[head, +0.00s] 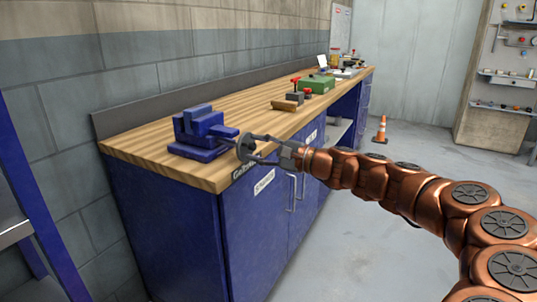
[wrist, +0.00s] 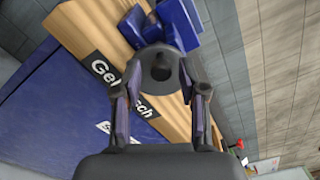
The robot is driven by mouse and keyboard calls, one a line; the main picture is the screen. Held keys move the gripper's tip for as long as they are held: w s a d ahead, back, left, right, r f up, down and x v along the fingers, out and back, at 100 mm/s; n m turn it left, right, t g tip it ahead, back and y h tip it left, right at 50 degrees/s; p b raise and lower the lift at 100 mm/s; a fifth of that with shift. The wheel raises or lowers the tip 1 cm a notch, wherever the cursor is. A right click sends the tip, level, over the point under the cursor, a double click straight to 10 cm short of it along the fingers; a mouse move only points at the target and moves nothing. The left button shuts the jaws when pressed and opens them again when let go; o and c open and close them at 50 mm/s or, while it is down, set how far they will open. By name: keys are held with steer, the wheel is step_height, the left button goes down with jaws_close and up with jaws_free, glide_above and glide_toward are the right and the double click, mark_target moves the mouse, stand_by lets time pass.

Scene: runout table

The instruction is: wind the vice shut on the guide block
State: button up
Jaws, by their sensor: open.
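The blue vice (head: 200,128) sits on the near end of the wooden bench, and part of it shows at the top of the wrist view (wrist: 178,24). Its dark grey round handwheel (head: 245,147) faces my gripper and sits in the middle of the wrist view (wrist: 158,64). My gripper (head: 262,149) is open, with its fingertips (wrist: 160,82) on either side of the handwheel. I cannot tell whether they touch its rim. I cannot clearly make out the guide block between the jaws.
The wooden bench top (head: 240,112) stands on blue cabinets (head: 255,235). A brown-handled tool (head: 285,105), a red-knobbed block (head: 294,90) and a green box (head: 317,84) lie farther along. An orange cone (head: 381,130) stands on the floor. A blue frame (head: 35,200) stands at left.

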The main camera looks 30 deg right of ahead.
steer(key=n+b, duration=0.1)
steer(key=b, duration=0.1)
steer(key=n+b, duration=0.2)
steer(key=b, duration=0.1)
steer(key=shift+f, duration=0.25)
steer(key=n+b, duration=0.2)
steer(key=b, duration=0.1)
steer(key=shift+n, duration=0.4)
steer(key=n+b, duration=0.2)
steer(key=b, duration=0.1)
steer(key=shift+n+b, duration=0.5)
steer(key=shift+b, duration=0.15)
steer(key=n+b, duration=0.4)
steer(key=b, duration=0.1)
steer(key=shift+r+n+b, duration=0.3)
steer(key=shift+n, duration=0.1)
steer(key=n+b, duration=0.1)
steer(key=b, duration=0.1)
steer(key=shift+f+n+b, duration=0.3)
steer(key=shift+n+b, duration=0.1)
steer(key=shift+r+n+b, duration=0.2)
steer(key=shift+n+b, duration=0.95)
steer(key=shift+n, duration=0.05)
steer(key=shift+r, duration=0.15)
